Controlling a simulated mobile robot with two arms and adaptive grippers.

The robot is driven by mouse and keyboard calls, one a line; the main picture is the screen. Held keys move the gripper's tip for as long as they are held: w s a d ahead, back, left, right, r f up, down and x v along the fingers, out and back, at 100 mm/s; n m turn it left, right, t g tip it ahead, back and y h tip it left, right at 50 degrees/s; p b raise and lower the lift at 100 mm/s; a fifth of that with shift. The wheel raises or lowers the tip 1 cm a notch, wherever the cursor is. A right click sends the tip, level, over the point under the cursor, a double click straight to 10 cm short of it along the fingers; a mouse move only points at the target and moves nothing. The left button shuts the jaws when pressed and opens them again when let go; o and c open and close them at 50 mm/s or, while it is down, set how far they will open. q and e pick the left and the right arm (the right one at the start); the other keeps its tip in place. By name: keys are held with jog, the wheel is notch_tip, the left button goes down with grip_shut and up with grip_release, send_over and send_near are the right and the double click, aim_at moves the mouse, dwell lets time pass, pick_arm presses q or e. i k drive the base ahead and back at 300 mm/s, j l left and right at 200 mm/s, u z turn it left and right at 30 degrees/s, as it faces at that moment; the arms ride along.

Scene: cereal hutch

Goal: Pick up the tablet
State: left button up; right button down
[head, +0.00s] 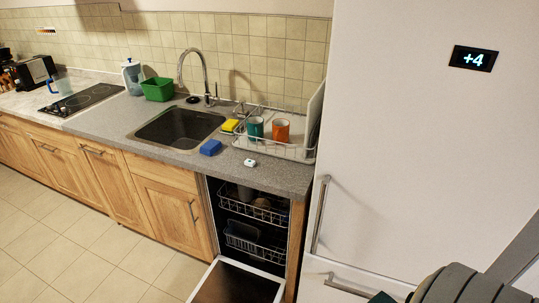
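A small white block, likely the tablet (250,162), lies on the grey countertop (280,177) near its front edge. It is above the open dishwasher (237,283) and in front of the dish rack. It is too small to make out detail. Part of my own arm shows at the bottom right corner, by the fridge, but no gripper fingers can be made out. My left gripper is not in view. Nothing touches the white block.
A blue sponge (210,147) lies left of the block. The dish rack (298,152) holds a teal mug (254,127) and an orange mug (281,131). The sink (178,129) is behind left. The dishwasher door is down over the floor. The fridge (400,150) stands right.

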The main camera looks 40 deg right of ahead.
aim_at(248, 163)
jog(key=l+z, duration=0.1)
jog(key=z, duration=0.9)
jog(key=k+l, duration=0.05)
